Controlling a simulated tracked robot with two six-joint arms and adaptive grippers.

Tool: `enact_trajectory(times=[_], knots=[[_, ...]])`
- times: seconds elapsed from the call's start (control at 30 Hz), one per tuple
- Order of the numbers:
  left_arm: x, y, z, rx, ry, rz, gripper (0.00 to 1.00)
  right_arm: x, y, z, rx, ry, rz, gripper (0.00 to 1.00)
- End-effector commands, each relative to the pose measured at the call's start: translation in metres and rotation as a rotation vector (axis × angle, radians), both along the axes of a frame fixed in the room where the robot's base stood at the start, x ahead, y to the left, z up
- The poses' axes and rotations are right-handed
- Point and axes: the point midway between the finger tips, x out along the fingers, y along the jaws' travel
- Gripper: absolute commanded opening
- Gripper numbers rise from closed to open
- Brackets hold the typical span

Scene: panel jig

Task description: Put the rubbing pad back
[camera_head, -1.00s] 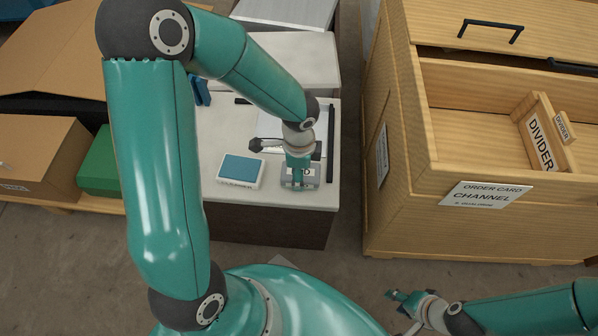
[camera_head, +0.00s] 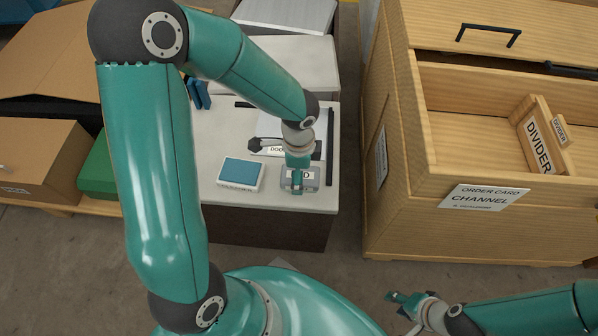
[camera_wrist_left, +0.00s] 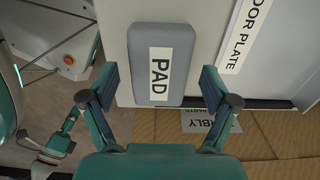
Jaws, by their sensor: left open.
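The rubbing pad is a grey block labelled PAD (camera_wrist_left: 160,65). It lies on the white worktop, and in the head view (camera_head: 312,182) my left gripper partly covers it. My left gripper (camera_wrist_left: 159,88) is open, with one finger on each side of the pad's near part in the wrist view. Gaps show between the fingers and the pad there. In the head view my left gripper (camera_head: 297,187) is over the pad. My right gripper (camera_head: 402,304) is low at the right, away from the worktop, with its fingers apart and nothing visible between them.
A blue-topped CLEANER block (camera_head: 239,174) sits left of the pad. A door plate label (camera_wrist_left: 240,35) lies beside it. A wooden cabinet (camera_head: 400,205) with an open drawer and dividers stands right. A green box (camera_head: 98,170) and cardboard boxes (camera_head: 40,165) are left.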

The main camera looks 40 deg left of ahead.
Motion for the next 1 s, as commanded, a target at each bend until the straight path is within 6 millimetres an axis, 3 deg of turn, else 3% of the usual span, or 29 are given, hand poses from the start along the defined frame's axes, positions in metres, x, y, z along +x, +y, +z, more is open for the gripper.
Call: enact_trajectory(times=[0.3,0.5,1.0], knots=[[0.001,0.0,0.068,0.001,-0.005,0.0,0.87,0.0,0.0,0.028,0.0,0.0,0.0,0.4],[0.001,0.0,0.097,0.0,-0.004,0.0,0.87,0.0,0.0,0.037,0.0,0.0,0.0,0.4],[0.0,0.0,0.107,0.0,0.0,-0.001,0.87,0.0,0.0,0.038,0.0,0.0,0.0,0.4]])
